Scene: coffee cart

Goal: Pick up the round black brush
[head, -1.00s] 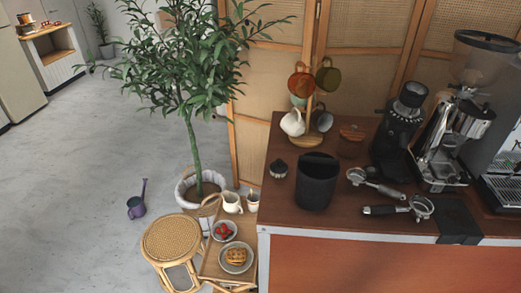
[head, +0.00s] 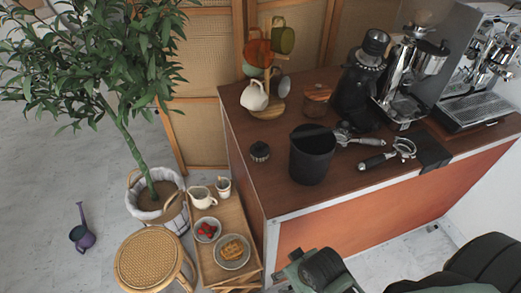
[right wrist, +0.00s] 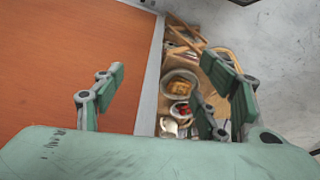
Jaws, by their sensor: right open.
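The round black brush (head: 260,151) is small and dark. It stands on the brown counter top (head: 285,205) near its left edge, left of a black bin. My right gripper (right wrist: 165,88) is open, its green fingers wide apart with nothing between them. In the head view the green right gripper (head: 312,272) shows at the bottom, in front of the counter and well apart from the brush. The brush is not visible in the right wrist view. My left gripper is not in view.
The black bin (head: 312,155) stands right of the brush. A mug stand (head: 268,108) is behind it, portafilters (head: 388,155) and coffee machines to the right. A low tray table (head: 215,262) with food, a stool (head: 148,260) and a potted tree (head: 155,200) are left of the counter.

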